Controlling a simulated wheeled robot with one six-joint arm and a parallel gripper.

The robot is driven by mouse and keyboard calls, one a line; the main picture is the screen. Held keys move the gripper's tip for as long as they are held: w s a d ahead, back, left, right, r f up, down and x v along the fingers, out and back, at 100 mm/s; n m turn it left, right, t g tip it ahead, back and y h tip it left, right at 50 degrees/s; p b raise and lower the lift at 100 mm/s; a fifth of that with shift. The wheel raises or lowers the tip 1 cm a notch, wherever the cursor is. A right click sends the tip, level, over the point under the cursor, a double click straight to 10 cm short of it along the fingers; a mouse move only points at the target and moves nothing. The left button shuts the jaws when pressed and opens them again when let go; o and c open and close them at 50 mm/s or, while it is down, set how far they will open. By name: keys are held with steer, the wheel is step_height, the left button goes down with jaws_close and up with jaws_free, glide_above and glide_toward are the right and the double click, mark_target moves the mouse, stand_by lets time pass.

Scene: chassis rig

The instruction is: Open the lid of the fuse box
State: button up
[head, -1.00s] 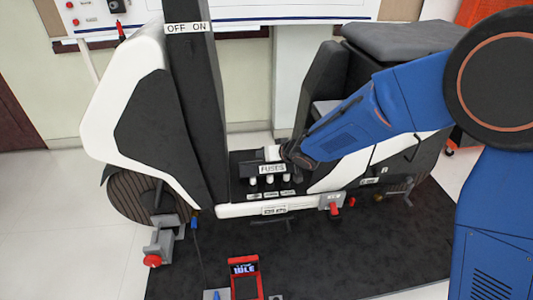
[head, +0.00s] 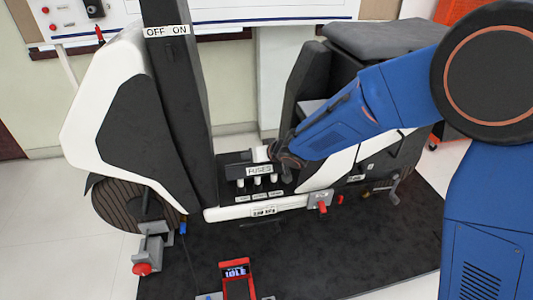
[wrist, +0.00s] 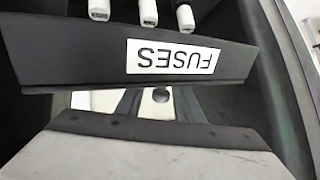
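The fuse box (head: 227,193) sits low in the middle of the chassis rig. Its dark lid panel with the white FUSES label (head: 259,170) stands behind a row of white fuses (head: 240,184), which are exposed. In the wrist view the lid (wrist: 80,52) crosses the upper half with its label upside down, and the fuses (wrist: 148,12) show beyond it. My gripper (head: 285,157) is at the right end of the lid; contact is unclear. A grey plate with a dark riveted edge lies below the lid in the wrist view. The fingertips are not clearly visible.
The dark column with the OFF ON sign (head: 167,31) rises left of the fuse box. A seat (head: 385,40) stands to the right behind my arm. A red-handled part (head: 322,207) sticks out at the lower right. A red IDLE display unit (head: 237,280) stands on the black mat in front.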

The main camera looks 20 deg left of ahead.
steer(key=v, duration=1.6)
steer(key=shift+d, duration=0.2)
steer(key=shift+r, duration=0.1)
